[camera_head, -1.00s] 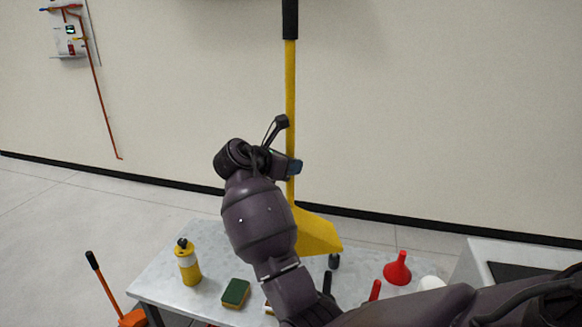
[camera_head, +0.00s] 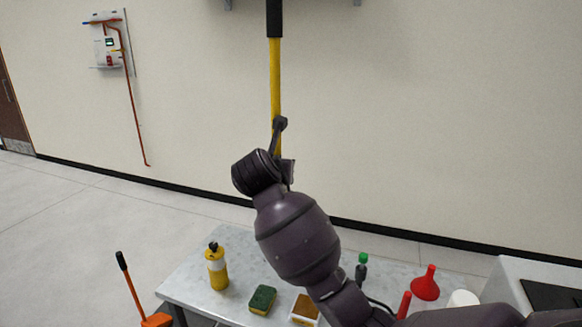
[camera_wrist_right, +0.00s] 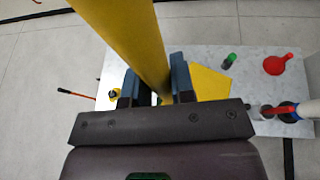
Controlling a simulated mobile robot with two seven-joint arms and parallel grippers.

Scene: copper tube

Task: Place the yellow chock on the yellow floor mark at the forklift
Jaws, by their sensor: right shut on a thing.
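The yellow chock has a long yellow pole (camera_head: 275,85) with a black grip (camera_head: 274,18) on top, upright in the head view. My right gripper (camera_head: 279,150) is shut around this pole. In the right wrist view the pole (camera_wrist_right: 128,38) passes between the two fingers of my gripper (camera_wrist_right: 155,88), and the yellow wedge (camera_wrist_right: 210,84) shows below, over the table in the picture. In the head view my arm hides the wedge. My left gripper is not in view. The forklift and the yellow floor mark are not in view.
A marble-topped table (camera_head: 190,280) holds a yellow bottle (camera_head: 217,268), a sponge (camera_head: 262,299), a green-capped bottle (camera_head: 361,271) and a red funnel (camera_head: 425,284). An orange tool with a black handle (camera_head: 137,292) stands left of it. Floor (camera_head: 70,225) at left is clear.

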